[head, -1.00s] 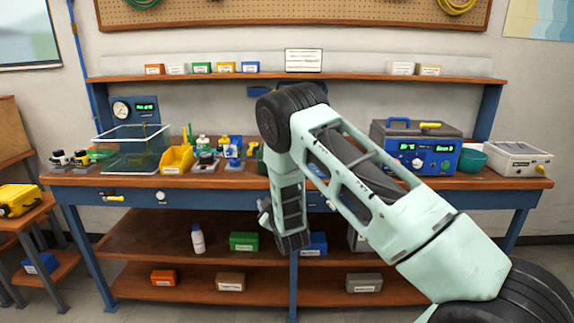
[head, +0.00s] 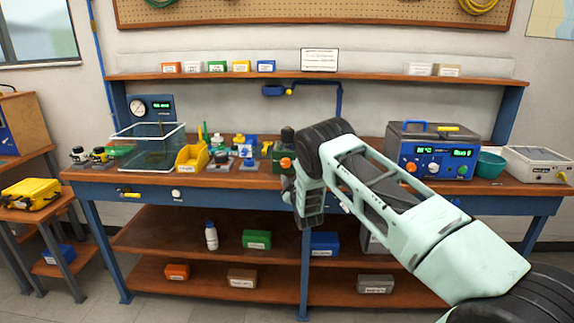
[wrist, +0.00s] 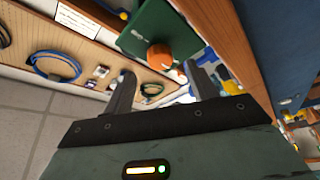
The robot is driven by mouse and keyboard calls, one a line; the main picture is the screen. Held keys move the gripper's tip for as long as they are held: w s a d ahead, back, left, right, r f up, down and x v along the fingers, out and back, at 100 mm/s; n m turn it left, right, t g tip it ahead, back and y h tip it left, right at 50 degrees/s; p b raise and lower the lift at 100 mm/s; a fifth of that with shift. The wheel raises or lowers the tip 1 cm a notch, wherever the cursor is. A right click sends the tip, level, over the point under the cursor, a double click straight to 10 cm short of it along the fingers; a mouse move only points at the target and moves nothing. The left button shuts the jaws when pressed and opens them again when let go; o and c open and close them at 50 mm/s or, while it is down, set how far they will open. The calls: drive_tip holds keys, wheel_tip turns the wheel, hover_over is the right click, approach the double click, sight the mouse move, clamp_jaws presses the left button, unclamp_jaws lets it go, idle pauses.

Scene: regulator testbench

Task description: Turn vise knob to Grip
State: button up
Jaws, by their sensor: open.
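The green vise (head: 280,148) stands at the bench's front edge in the head view, left of my arm. Its round orange knob (head: 285,163) faces the front. In the wrist view the vise (wrist: 150,30) is at the top, and the orange knob (wrist: 160,57) shows ahead of my gripper (wrist: 161,86), roughly between the fingertips in the picture. The fingers are apart with nothing between them, and the knob looks to be beyond them. No setting mark on the knob is readable. My arm hides part of the bench beside the vise.
The bench (head: 110,177) holds a clear tank (head: 150,147), a yellow bin (head: 192,157) and small bottles left of the vise. A blue powered unit (head: 435,152) stands to the right. Drawers line the bench front, with lower shelves (head: 160,240) beneath.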

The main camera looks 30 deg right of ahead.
sight(286, 165)
drive_tip(key=shift+x, duration=2.45)
drive_tip(key=shift+c, duration=0.3)
drive_tip(key=c, duration=0.9)
